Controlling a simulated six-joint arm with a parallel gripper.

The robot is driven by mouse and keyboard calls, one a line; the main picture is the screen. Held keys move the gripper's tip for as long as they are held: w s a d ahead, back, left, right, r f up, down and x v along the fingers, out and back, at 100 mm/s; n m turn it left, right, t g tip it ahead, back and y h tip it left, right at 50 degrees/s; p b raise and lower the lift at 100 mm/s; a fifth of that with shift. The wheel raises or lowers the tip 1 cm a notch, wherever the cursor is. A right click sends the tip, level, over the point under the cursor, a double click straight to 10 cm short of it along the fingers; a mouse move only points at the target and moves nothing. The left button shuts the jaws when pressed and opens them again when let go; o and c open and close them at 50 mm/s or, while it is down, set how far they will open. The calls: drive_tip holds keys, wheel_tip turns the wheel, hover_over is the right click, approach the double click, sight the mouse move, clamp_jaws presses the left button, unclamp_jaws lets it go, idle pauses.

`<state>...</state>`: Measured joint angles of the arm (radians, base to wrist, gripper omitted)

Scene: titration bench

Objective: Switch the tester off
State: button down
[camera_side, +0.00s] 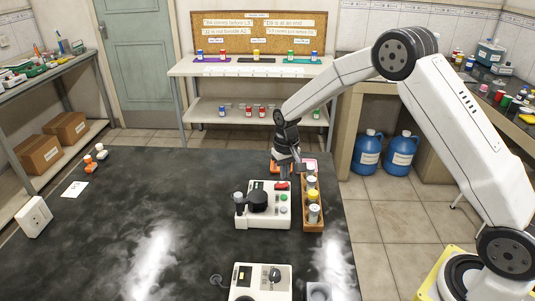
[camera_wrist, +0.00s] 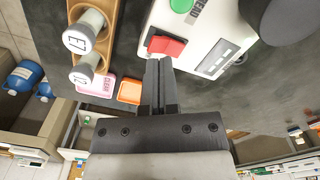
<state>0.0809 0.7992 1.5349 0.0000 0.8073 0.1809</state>
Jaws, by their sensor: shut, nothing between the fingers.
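A white tester (camera_side: 270,214) stands on the dark table, with a round black part, coloured buttons and a red rocker switch (camera_side: 282,185) at its far right corner. In the wrist view the tester's white top (camera_wrist: 204,30) shows a green button, a grey panel and the red switch (camera_wrist: 167,46). My gripper (camera_wrist: 160,64) is shut and empty, its fingertips right at the edge of the red switch. I cannot tell whether they touch it. In the side view my gripper (camera_side: 293,172) is just above the tester's far right corner.
A wooden rack (camera_side: 313,226) with several capped vials stands close along the tester's right side. Orange (camera_wrist: 130,92) and pink (camera_wrist: 97,84) pads lie near the fingers. A second white device (camera_side: 246,293) is at the front edge. The table's left part is mostly clear.

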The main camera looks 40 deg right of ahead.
sight(286, 186)
drive_tip(key=shift+f, duration=1.25)
idle(1.1)
drive_tip(key=shift+r, duration=3.55)
drive_tip(key=shift+s+a+r, duration=0.2)
drive_tip(key=shift+s, duration=0.3)
drive_tip(key=s+a+n+t, duration=0.1)
drive_tip(key=s+a, duration=0.1)
drive_tip(key=s, duration=0.9)
drive_tip(key=s+a+r+n+t, duration=0.1)
drive_tip(key=s+n, duration=0.1)
drive_tip(key=s, duration=0.9)
drive_tip(key=shift+a+r+t, duration=0.3)
drive_tip(key=shift+a, duration=0.1)
drive_tip(key=shift+s, duration=0.1)
